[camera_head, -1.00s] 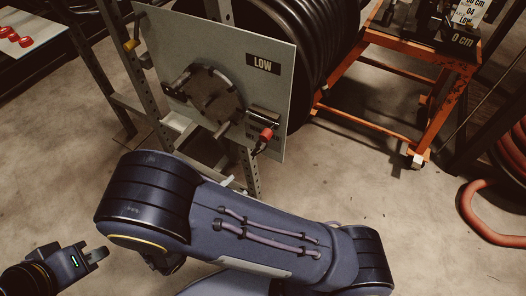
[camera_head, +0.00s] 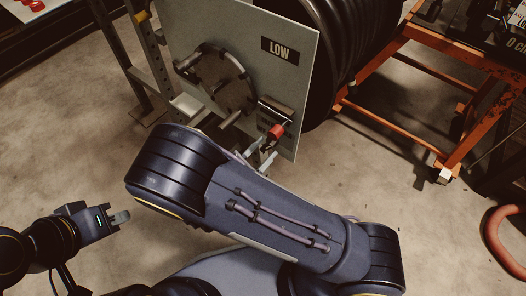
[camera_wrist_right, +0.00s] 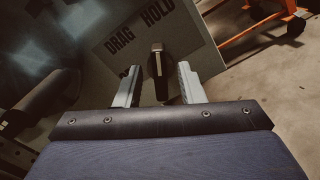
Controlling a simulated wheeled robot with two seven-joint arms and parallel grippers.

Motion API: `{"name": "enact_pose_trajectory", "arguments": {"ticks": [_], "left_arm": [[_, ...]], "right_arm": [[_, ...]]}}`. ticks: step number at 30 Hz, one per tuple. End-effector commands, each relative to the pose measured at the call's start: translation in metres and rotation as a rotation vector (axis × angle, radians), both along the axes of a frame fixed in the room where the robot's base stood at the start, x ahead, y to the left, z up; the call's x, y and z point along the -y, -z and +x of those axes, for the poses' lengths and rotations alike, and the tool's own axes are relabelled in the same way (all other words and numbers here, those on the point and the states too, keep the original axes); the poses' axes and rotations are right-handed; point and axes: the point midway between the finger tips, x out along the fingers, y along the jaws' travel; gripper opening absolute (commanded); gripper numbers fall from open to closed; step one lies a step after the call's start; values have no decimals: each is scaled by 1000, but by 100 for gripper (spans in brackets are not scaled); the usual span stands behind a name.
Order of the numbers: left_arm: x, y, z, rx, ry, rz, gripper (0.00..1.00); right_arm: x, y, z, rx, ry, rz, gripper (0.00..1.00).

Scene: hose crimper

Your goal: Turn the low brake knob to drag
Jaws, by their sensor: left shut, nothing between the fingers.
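The brake panel (camera_head: 185,35) with a LOW label (camera_head: 280,51) stands upright at the top middle of the head view. In the right wrist view, the black brake knob (camera_wrist_right: 158,72) with a pale pointer sits below the words DRAG (camera_wrist_right: 119,40) and HOLD (camera_wrist_right: 157,14). The pointer aims up, toward HOLD. My right gripper (camera_wrist_right: 157,88) is open, one finger on each side of the knob; I cannot tell if they touch it. In the head view its fingers (camera_head: 260,155) show by the panel's lower edge. My left gripper (camera_head: 121,218) is shut and empty, far from the panel.
A red-tipped part (camera_head: 276,131) and a round crank disc (camera_head: 215,80) stick out from the panel. A black hose reel (camera_head: 345,40) is behind it. An orange cart (camera_head: 455,65) stands at right. The floor by my left gripper is clear.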

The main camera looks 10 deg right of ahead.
Motion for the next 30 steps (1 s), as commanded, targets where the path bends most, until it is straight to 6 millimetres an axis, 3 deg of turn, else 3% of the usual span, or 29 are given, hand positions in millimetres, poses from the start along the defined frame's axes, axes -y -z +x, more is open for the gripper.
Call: {"name": "enact_pose_trajectory", "arguments": {"ticks": [8,16,30], "left_arm": [[0,0,0,0,0,0,0],[0,0,0,0,0,0,0],[0,-12,0,0,0,0,0]], "right_arm": [[2,0,1,0,0,0,34],[1,0,1,0,0,0,0],[1,-3,1,-67,1,-53,0]]}}
